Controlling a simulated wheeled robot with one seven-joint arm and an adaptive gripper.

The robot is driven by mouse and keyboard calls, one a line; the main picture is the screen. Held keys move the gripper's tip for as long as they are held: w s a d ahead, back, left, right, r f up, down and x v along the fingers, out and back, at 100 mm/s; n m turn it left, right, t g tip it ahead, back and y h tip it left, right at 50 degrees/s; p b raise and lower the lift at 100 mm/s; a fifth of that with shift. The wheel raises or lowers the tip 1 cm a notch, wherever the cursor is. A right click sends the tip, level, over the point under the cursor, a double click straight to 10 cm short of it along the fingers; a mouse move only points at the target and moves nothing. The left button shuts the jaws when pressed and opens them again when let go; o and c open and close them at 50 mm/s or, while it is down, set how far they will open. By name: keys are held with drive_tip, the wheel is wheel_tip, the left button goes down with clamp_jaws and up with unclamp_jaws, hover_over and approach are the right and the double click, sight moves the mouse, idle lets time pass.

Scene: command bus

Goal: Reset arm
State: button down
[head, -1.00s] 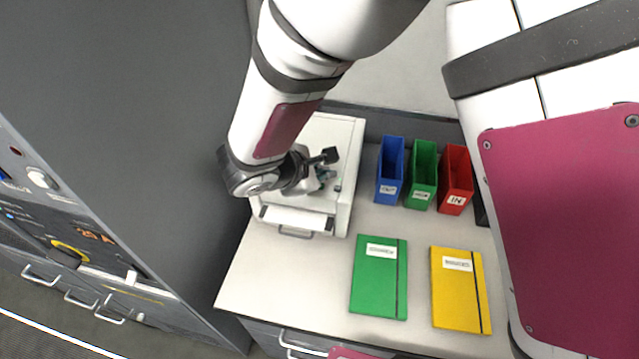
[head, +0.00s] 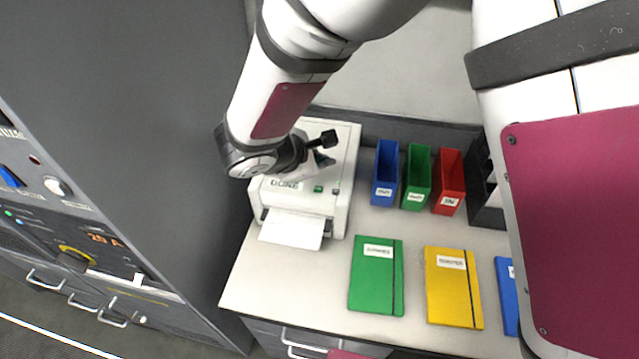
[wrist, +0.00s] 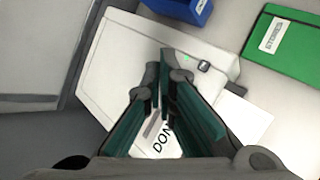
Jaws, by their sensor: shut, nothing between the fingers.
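My gripper (wrist: 163,65) shows in the wrist view, its green-sided fingers shut with nothing between them. It hangs above the white printer, which fills the middle of the wrist view (wrist: 120,60). In the head view my gripper (head: 322,160) is small and partly hidden by my wrist, over the top of the printer (head: 345,150). The printer stands at the back left of the desk, with a white sheet (head: 291,229) sticking out of its front. I cannot tell how far above the printer the fingers are.
Blue (head: 384,172), green (head: 417,178) and red (head: 449,181) file boxes stand right of the printer. Green (head: 376,275), yellow (head: 452,288) and blue (head: 507,296) folders lie in front. A tall grey cabinet (head: 150,130) rises on the left, close to my wrist.

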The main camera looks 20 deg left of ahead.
idle(0.4)
drive_tip(key=s+d+r+m+g+h, duration=0.1)
drive_tip(key=d+r+m+g, duration=0.1)
drive_tip(key=d+r+m, duration=0.65)
drive_tip(key=s+d+r+m+g+h, duration=0.15)
drive_tip(key=d+r, duration=0.35)
drive_tip(key=d, duration=0.8)
drive_tip(key=s+d+r+m+y, duration=0.2)
drive_tip(key=s+d+m, duration=0.3)
drive_tip(key=s, duration=0.4)
drive_tip(key=s+d+r+m+y, duration=0.3)
drive_tip(key=s+d+r+m, duration=0.1)
drive_tip(key=s+m, duration=0.3)
drive_tip(key=shift+s+d+r+m+y, duration=0.2)
drive_tip(key=shift+s+d+m+y, duration=0.2)
drive_tip(key=shift+s+d, duration=0.35)
drive_tip(key=shift+s+a, duration=0.1)
drive_tip(key=shift+a, duration=0.05)
idle(2.4)
